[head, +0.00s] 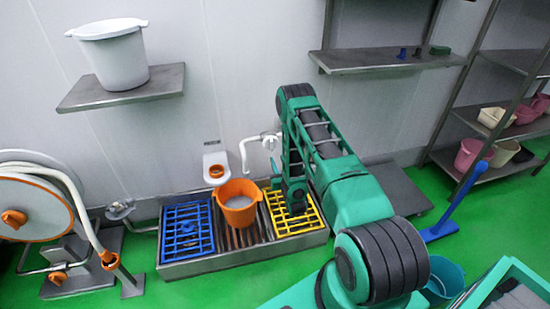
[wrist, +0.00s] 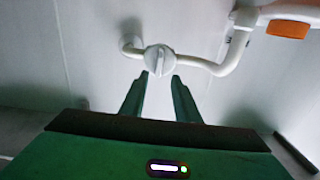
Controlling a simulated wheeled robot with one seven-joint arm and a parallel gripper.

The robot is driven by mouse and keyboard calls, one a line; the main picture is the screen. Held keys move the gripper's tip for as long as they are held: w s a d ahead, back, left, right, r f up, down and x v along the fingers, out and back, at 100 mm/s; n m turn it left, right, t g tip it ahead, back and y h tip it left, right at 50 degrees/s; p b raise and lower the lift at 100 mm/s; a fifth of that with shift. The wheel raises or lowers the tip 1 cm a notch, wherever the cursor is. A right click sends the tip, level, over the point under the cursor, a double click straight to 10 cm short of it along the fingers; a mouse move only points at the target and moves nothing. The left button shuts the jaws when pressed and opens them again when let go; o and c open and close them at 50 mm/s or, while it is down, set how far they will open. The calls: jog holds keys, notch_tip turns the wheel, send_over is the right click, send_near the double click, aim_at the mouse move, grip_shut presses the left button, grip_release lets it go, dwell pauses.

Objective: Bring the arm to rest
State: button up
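My gripper (wrist: 159,78) points at the white wall in the wrist view. Its two green fingers are apart with nothing between them. A white valve knob (wrist: 159,60) on a curved white pipe (wrist: 208,68) shows just past the fingertips; I cannot tell how far off it is. In the head view my green arm is raised and bent, its wrist low over the yellow grate (head: 302,218). The fingers are not clear there. The white pipe also shows in the head view (head: 262,139), left of my arm.
A wall shelf (head: 122,94) holds a white bucket (head: 112,60). A hose reel (head: 28,208) stands left. Shelving is at right.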

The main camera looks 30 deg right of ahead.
jog(key=shift+s+a, duration=0.15)
jog(key=shift+s, duration=0.4)
